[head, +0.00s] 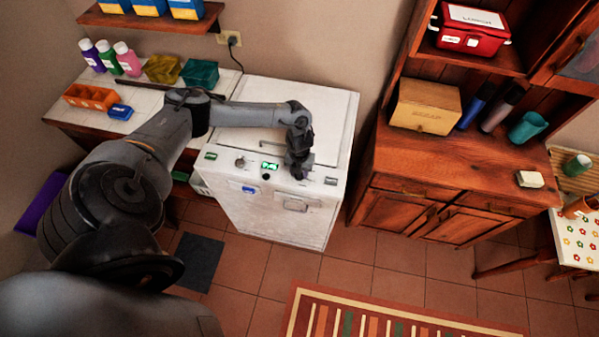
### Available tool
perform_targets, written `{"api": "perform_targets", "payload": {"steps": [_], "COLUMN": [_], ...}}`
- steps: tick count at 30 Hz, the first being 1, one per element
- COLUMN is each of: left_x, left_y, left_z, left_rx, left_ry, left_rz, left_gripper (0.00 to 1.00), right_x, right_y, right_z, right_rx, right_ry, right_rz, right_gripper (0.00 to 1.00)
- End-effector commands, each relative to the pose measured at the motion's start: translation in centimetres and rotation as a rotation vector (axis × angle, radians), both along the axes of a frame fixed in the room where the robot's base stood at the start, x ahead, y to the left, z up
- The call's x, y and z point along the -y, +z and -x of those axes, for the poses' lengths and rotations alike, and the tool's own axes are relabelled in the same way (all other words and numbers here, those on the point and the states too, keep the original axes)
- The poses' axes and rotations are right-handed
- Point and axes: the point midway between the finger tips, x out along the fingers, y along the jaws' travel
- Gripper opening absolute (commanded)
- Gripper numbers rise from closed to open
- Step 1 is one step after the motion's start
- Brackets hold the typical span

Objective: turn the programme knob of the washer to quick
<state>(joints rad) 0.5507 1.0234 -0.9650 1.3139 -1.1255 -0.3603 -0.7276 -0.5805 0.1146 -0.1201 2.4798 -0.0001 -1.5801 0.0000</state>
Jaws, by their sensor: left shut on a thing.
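The white washer (272,212) stands against the wall, with its control panel along the front top edge. A green-lit display (269,166) shows on the panel, its text too small to read. A round grey dial (240,162) sits left of the display. My left gripper (299,174) reaches down over the panel right of the display. It is shut on a knob there, which appears to be the programme knob. The fingers mostly hide this knob, so its pointer and setting cannot be read. My right gripper is not in view.
A white counter (150,97) with bottles, boxes and an orange organiser (91,97) is left of the washer. A wooden cabinet (440,165) stands close on the right. A striped rug (385,315) lies on the tiled floor. The floor before the washer is clear.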

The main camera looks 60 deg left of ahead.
Motion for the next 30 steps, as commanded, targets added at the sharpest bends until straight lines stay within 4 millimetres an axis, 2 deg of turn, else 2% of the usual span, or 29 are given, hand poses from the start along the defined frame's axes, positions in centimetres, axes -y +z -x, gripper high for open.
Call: {"api": "perform_targets", "payload": {"steps": [17,18,22,30], "left_x": [0.01,0.01,0.0,-0.01], "left_y": [0.06,0.06,0.05,0.05], "left_z": [0.0,-0.01,-0.01,-0.02], "left_rx": [-0.001,-0.001,0.0,0.0], "left_ry": [-0.036,-0.036,-0.035,-0.034], "left_rz": [0.001,0.001,0.0,0.0], "left_gripper": [0.09,0.44,0.63,0.64], "right_x": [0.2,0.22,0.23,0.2], "right_y": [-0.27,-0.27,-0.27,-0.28], "right_z": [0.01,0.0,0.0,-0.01], "right_rx": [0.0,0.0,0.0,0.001], "right_ry": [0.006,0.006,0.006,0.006], "right_rz": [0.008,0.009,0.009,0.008], "right_gripper": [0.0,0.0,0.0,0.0]}}
